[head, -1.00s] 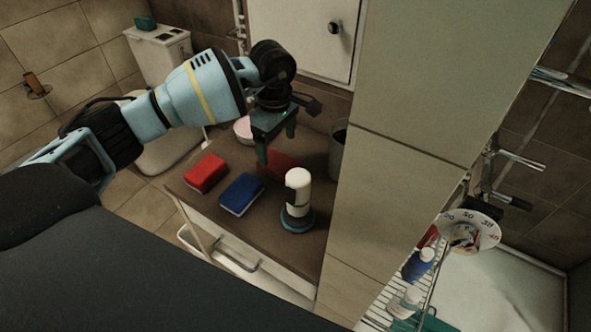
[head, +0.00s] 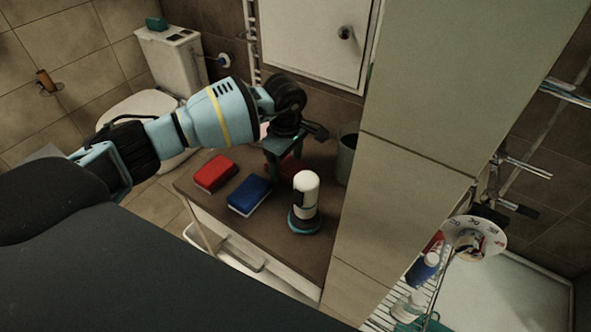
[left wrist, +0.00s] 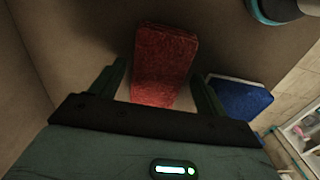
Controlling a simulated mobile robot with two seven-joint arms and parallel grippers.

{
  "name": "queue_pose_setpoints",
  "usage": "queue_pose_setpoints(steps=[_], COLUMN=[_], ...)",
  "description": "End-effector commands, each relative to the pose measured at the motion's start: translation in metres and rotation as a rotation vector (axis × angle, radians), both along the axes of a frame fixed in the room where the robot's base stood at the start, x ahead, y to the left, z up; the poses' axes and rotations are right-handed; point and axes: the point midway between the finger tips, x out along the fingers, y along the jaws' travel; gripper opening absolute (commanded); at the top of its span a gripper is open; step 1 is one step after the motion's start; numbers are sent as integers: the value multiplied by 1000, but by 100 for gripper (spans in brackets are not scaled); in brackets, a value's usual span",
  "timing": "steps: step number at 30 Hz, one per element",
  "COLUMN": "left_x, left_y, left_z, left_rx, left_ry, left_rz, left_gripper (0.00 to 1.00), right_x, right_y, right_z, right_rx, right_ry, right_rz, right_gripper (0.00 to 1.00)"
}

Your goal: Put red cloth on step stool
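The red cloth (head: 291,167) lies on the brown countertop, partly hidden behind my left gripper (head: 286,163) in the head view. In the left wrist view the red cloth (left wrist: 163,62) is a rough-textured red slab, with its near end between the two fingers. My left gripper (left wrist: 158,88) is open, with one finger on each side of the cloth and a gap showing at least on the left. I cannot tell whether the fingers touch it. My right gripper is not in view. I cannot make out a step stool in these frames.
A red sponge (head: 215,173) and a blue sponge (head: 249,194) lie left of a white bottle with a dark base (head: 306,196). A grey bin (head: 346,160) stands at the counter's back right, beside a tiled wall (head: 400,190). A toilet (head: 150,108) is behind my arm.

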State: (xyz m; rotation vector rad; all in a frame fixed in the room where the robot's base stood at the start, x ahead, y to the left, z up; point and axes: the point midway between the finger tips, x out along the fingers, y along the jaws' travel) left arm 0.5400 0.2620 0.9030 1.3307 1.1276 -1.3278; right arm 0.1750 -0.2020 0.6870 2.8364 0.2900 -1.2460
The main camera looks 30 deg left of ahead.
Motion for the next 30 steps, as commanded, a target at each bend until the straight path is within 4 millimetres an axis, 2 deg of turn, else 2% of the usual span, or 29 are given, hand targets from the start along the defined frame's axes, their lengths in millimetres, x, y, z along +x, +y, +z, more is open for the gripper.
queue_pose_setpoints(steps=[1,9,15,19,30], left_x=[0,0,0,1,1], left_y=[0,0,0,0,0], left_z=[0,0,2,12,77], left_rx=[0,0,0,-1,0], left_ry=[0,0,-1,-5,-3], left_rz=[0,0,0,-1,-1], left_gripper=[68,34,34,34,34], right_x=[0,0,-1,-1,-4], right_y=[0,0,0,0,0], right_z=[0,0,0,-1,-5], right_rx=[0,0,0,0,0], right_ry=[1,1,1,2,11], right_rz=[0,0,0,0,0], right_gripper=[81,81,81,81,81])
